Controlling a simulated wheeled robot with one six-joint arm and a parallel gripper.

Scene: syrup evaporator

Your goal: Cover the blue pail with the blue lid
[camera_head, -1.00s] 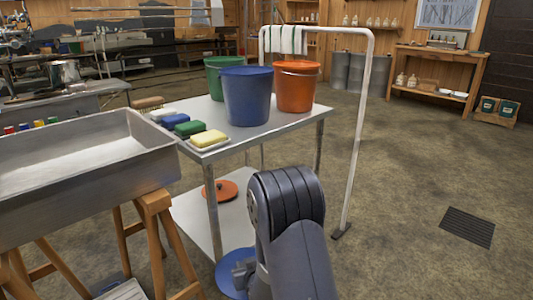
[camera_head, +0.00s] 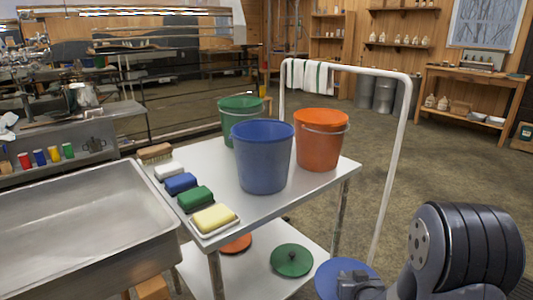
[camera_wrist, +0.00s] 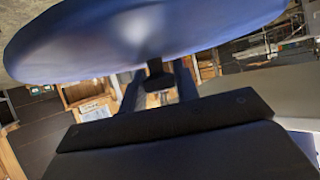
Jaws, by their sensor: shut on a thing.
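The blue pail (camera_head: 264,165) stands upright and uncovered on the cart top (camera_head: 295,203), between a green pail (camera_head: 228,132) and an orange pail (camera_head: 323,152). The blue lid (camera_head: 332,272) is at the bottom of the head view, right of the cart's lower shelf and apart from the pail. My gripper (camera_head: 358,286) is shut on the lid's knob. In the wrist view the lid (camera_wrist: 150,35) fills the top, and its dark knob is at the gripper (camera_wrist: 157,75). The fingertips are mostly hidden.
A green lid (camera_head: 291,260) and an orange lid (camera_head: 236,244) lie on the lower shelf. A yellow sponge (camera_head: 214,218), other blocks and a brush line the cart's left side. A white rail (camera_head: 393,150) rises at its right. A metal basin (camera_head: 80,225) stands left. Floor at right is open.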

